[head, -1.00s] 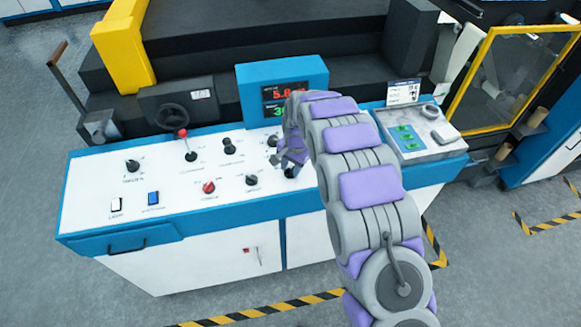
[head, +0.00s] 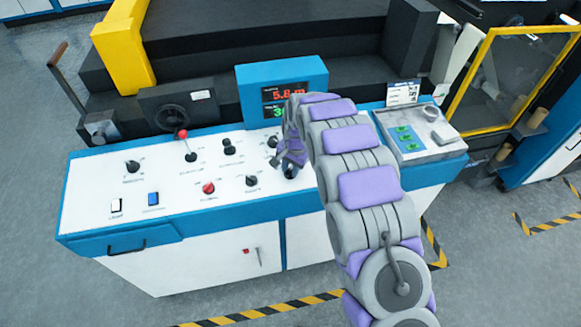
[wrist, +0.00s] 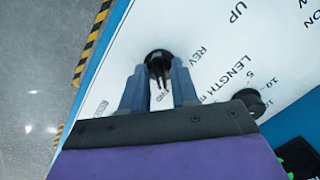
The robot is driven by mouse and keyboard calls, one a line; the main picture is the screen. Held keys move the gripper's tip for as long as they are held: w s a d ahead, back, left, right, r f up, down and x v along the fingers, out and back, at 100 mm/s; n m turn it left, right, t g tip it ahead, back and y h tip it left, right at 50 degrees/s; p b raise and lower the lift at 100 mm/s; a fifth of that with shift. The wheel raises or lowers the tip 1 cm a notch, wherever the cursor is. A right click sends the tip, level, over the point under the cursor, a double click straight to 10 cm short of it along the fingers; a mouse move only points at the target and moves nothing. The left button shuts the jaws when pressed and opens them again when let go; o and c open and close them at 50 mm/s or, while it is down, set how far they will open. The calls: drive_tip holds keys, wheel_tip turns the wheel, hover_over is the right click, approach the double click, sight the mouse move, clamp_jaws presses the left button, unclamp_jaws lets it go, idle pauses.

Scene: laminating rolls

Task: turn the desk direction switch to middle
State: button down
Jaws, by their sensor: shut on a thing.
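The direction switch is a black rotary knob (wrist: 157,58) on the white desk panel, with REV and FWD lettering beside it in the wrist view. My gripper (wrist: 158,76) has its two blue-grey fingers on either side of this knob and is shut on it. In the head view my gripper (head: 291,158) reaches down onto the right part of the desk panel, and the switch (head: 290,173) shows just under the fingers. The knob's pointer is partly hidden by the fingers, so I cannot tell its exact setting.
Another black knob, marked LENGTH (wrist: 252,101), sits close to the right finger. The desk (head: 95,215) also carries a red-topped lever (head: 183,135), a red knob (head: 208,188), a black knob (head: 252,181) and a display (head: 283,92).

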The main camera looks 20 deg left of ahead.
sight(290, 172)
drive_tip(key=shift+r, duration=0.1)
drive_tip(key=n+p, duration=0.1)
drive_tip(key=n, duration=0.2)
drive_tip(key=shift+w+a+r+n, duration=0.1)
drive_tip(key=shift+n, duration=0.3)
drive_tip(key=shift+a+n+h+p, duration=0.1)
drive_tip(key=shift+n+h+p, duration=0.65)
drive_tip(key=shift+n, duration=1.45)
drive_tip(key=shift+y, duration=0.25)
drive_tip(key=c, duration=1.2)
unclamp_jaws()
drive_tip(key=r, duration=0.5)
drive_tip(key=r+p, duration=0.1)
drive_tip(key=r, duration=1.1)
drive_tip(key=shift+s, duration=0.4)
